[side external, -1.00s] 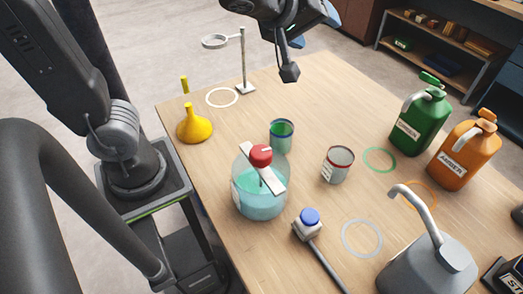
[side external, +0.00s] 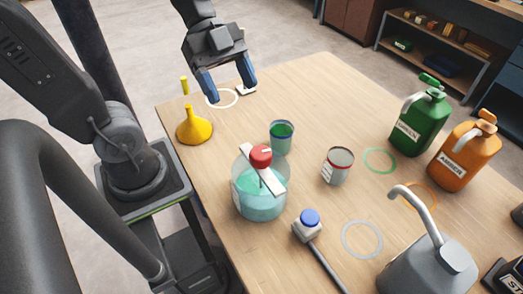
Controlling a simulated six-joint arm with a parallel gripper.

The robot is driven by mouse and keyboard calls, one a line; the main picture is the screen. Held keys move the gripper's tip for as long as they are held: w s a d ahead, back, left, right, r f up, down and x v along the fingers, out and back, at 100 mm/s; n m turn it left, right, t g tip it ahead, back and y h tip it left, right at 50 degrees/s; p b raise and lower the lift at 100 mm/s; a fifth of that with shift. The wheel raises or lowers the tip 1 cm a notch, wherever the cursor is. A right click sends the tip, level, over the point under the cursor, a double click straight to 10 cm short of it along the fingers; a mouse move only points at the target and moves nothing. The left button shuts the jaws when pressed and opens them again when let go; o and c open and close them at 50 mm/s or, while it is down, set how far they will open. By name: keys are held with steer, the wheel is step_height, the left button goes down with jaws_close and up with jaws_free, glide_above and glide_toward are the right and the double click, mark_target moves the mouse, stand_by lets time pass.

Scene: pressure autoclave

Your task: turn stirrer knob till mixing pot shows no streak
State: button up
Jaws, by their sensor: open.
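The mixing pot (side external: 259,203) is a clear round vessel with teal liquid, standing on the table left of the middle. Its red stirrer knob (side external: 261,155) sits on top of a pale bar across the pot's mouth. A white mark shows on the knob. I cannot tell at this size whether the liquid holds a streak. My gripper (side external: 231,97) is open and empty, with blue fingers pointing down over the far left of the table, behind and above the pot, apart from the knob.
A yellow funnel (side external: 194,126) stands at the left edge. A green-filled cup (side external: 281,137) and a grey tin (side external: 338,166) stand beside the pot. A blue-capped tool (side external: 308,224) lies in front. Green (side external: 420,122) and amber (side external: 464,152) jugs and a grey can (side external: 428,266) stand right.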

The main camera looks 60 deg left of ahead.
mark_target(261, 152)
steer(key=x, duration=1.3)
steer(key=shift+d+f, duration=0.2)
steer(key=shift+f, duration=0.05)
steer(key=shift+c, duration=0.5)
steer(key=c, duration=0.8)
